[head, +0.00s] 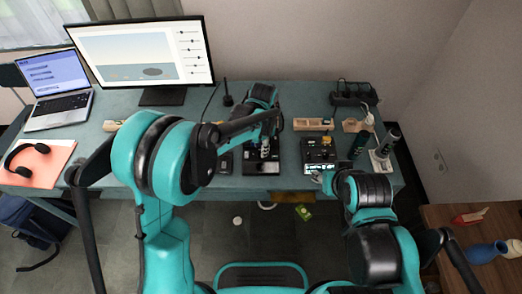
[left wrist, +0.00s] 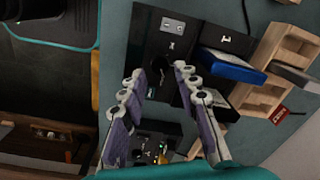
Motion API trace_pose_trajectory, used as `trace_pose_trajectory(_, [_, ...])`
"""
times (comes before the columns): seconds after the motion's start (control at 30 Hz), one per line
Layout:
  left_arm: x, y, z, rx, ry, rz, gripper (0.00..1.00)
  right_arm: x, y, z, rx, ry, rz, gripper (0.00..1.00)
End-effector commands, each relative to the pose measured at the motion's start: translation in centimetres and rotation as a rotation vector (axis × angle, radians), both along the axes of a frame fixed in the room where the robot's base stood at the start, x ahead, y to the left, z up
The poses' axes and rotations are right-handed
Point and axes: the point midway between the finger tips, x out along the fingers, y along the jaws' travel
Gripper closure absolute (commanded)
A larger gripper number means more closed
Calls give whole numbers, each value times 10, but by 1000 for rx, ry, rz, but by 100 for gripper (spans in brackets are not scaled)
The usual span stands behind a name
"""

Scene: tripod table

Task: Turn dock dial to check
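The dock is a black panel (head: 262,167) at the middle of the table, partly covered by my left arm in the head view. In the left wrist view the dock panel (left wrist: 171,28) carries pale sockets and a small dark dial (left wrist: 160,68). My left gripper (left wrist: 161,70) is open, with its two purple-padded fingers on either side of the dial. I cannot tell whether they touch it. The dial's pointer and markings are too dark to read.
A lit control box (head: 318,152) stands right of the dock. A blue box (left wrist: 230,66) and a wooden organizer (left wrist: 282,55) sit close to the left gripper.

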Motion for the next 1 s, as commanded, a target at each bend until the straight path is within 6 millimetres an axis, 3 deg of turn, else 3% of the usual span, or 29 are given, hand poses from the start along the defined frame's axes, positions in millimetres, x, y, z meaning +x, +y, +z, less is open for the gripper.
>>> trace_pose_trajectory(0.2, [-2, -1, 49, 0, 0, 0, 69, 0, 0, 0, 0, 0, 0, 60])
trace_pose_trajectory(0.4, [-3, -2, 79, 0, 0, 0, 69, 0, 0, 0, 0, 0, 0, 60])
trace_pose_trajectory(1.0, [-4, -2, 87, 0, 0, 0, 69, 0, 0, 0, 0, 0, 0, 60])
